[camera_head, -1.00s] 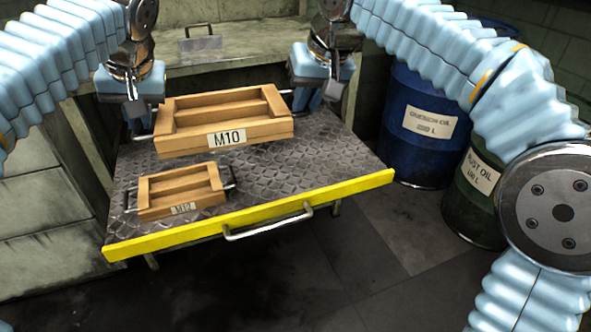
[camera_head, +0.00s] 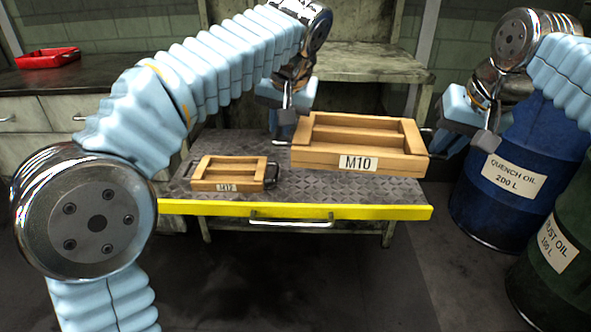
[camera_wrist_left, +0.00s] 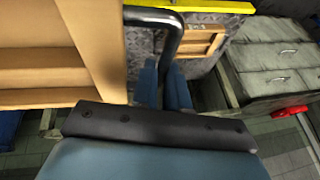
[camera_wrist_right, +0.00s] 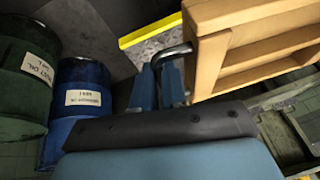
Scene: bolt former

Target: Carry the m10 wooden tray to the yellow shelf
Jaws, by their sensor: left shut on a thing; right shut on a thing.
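The M10 wooden tray (camera_head: 358,161) is level between my two grippers and appears to be held above the right part of a diamond-plate surface. My left gripper (camera_head: 279,132) is shut on its left handle, and my right gripper (camera_head: 441,144) is shut on its right handle. The left wrist view shows the tray (camera_wrist_left: 100,40) and bent handle (camera_wrist_left: 172,25) close up; the right wrist view shows its other end (camera_wrist_right: 235,50). The plate has a yellow front edge (camera_head: 370,212). The gap under the tray is hard to judge.
The smaller M12 wooden tray (camera_head: 230,186) rests on the plate's left part. A blue oil drum (camera_head: 480,205) and a green drum (camera_head: 540,290) stand at the right. A bench (camera_head: 375,65) stands behind. A red bin (camera_head: 48,58) sits on the left cabinet.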

